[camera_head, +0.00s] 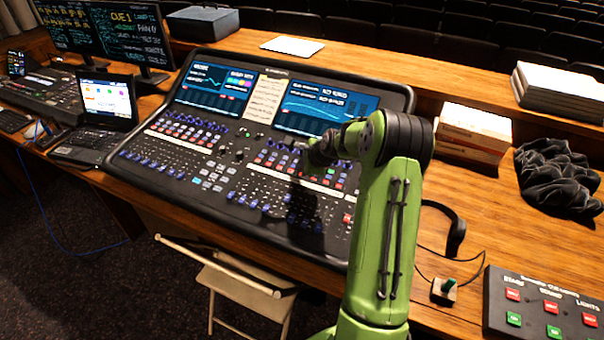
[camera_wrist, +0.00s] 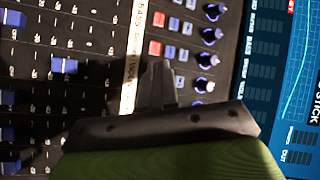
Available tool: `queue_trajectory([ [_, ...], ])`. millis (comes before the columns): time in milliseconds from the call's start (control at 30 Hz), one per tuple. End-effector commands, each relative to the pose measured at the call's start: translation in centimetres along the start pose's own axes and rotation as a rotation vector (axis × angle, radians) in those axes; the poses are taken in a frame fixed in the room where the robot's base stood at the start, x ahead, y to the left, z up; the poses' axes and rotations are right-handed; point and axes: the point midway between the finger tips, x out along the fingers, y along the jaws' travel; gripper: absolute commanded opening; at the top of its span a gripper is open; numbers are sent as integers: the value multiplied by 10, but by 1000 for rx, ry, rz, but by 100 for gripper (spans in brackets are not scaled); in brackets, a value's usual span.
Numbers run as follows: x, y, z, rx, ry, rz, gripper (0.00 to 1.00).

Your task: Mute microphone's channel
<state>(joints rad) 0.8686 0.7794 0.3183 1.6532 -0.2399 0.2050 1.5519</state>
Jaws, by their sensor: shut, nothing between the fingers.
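The mixing desk (camera_head: 240,152) stands on the wooden table, with rows of knobs, small buttons and faders under two lit screens. My gripper (camera_head: 318,155) is over the right half of the desk, partly hidden by my green arm. In the wrist view my gripper (camera_wrist: 158,82) is shut and empty, with its fingertips beside a white label strip (camera_wrist: 134,45). Red buttons (camera_wrist: 156,47), pale buttons and blue knobs (camera_wrist: 210,35) lie just past the fingertips. Blue faders (camera_wrist: 64,65) lie left of the strip. The microphone's label cannot be made out; my gripper covers part of the strip.
A laptop (camera_head: 105,105) stands left of the desk. White and orange boxes (camera_head: 472,133), a black cloth (camera_head: 556,178), a headset (camera_head: 452,228) and a button panel (camera_head: 545,305) are on the right. A chair (camera_head: 240,280) is in front.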

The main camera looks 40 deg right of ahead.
Motion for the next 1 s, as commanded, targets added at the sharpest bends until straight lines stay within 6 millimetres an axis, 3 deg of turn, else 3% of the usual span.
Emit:
queue_trajectory([
  [600,-41,-23,22,0,0,-1,0],
  [1000,-40,-21,21,0,0,0,0],
])
